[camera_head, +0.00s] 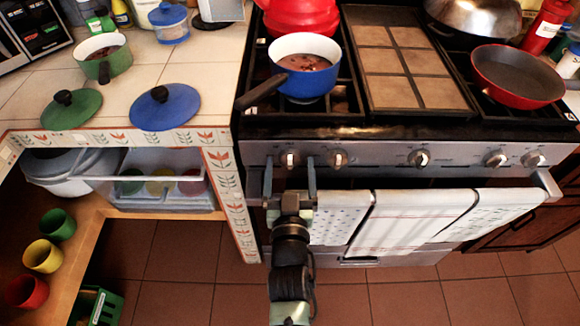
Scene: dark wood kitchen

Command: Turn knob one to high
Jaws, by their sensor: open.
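The stove's front panel (378,155) carries a row of several round knobs with light grips. The leftmost knob (290,159) shows in the gap between my fingertips. A second knob (338,159) is just right of my right finger. My gripper (290,172) points at the panel with its fingers spread, one on each side of the leftmost knob. I cannot tell whether either finger touches that knob. Its grip looks roughly upright, but the markings around it are too small to read.
An oven handle with hanging towels (403,220) runs below the panel, right of my gripper. A blue pot (305,78) stands on the front left burner, its dark handle reaching left. The tiled counter (215,75) ends left of the stove. Open floor (400,295) lies below.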

